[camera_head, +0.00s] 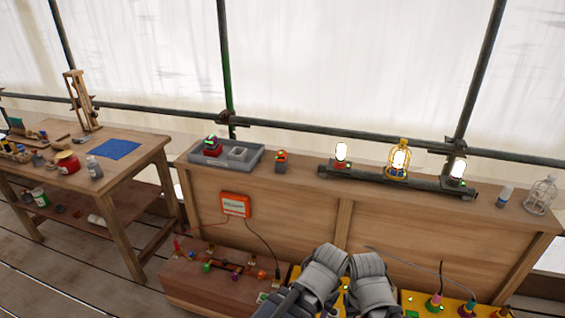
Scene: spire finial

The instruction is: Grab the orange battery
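A small dark block with an orange-red top (281,160) stands on the wooden bench top, just right of the grey tray; it may be the orange battery, but it is too small to be sure. A similar red block with a green top (212,147) sits in the tray's left part. Two grey parts of my arms show at the bottom centre, side by side, in front of the bench: my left gripper (318,277) and my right gripper (371,284). Both are well below and right of the small block. Their fingertips cannot be made out, nor anything held.
The grey tray (248,168) is at the bench's left end. A dark rail (380,183) with three lit lamps stands to the right, with a wire cage (541,196) beyond. An orange box (236,205) with wires hangs on the bench front. A side table (140,153) stands left.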

